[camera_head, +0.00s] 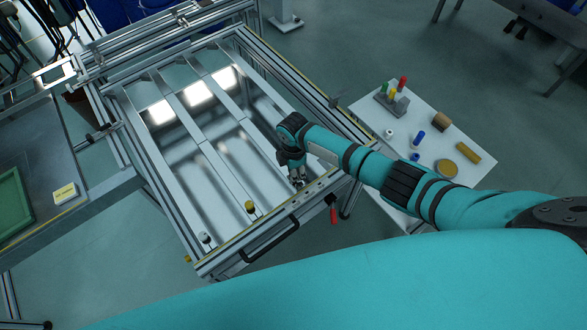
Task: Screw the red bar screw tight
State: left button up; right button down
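The panel fixture (190,150) is a metal frame with several slats across a shiny panel. A yellow knob (250,207) and a whitish knob (205,238) stand near its front edge at the ends of slats. My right gripper (298,182) points down at the front right part of the frame, in line with these knobs. Its fingertips are small and dark, and I cannot tell whether they hold anything. No red bar screw shows clearly; the spot under the gripper is hidden. A small red piece (333,215) hangs outside the front right corner. My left gripper is not in view.
A white side table (460,185) at the right holds a grey block with green, yellow and red pegs (402,84), blue pieces (418,138) and yellow and brown pieces. A black handle (270,243) is on the frame's front. A green tray (14,208) lies at the left.

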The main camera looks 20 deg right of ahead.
jog(key=m+p, duration=0.1)
jog(key=m, duration=0.2)
jog(key=shift+m, duration=0.4)
jog(key=m+p, duration=0.2)
jog(key=m, duration=0.2)
jog(key=shift+m, duration=0.3)
jog(key=m+p, duration=0.1)
jog(key=m, duration=0.3)
jog(key=m+p, duration=0.1)
jog(key=m, duration=0.6)
jog(key=shift+m+p, duration=0.3)
jog(key=shift+p, duration=0.05)
jog(key=m, duration=0.4)
jog(key=shift+m, duration=0.3)
jog(key=m, duration=0.4)
jog(key=shift+p, duration=0.35)
jog(key=shift+m, duration=2.1)
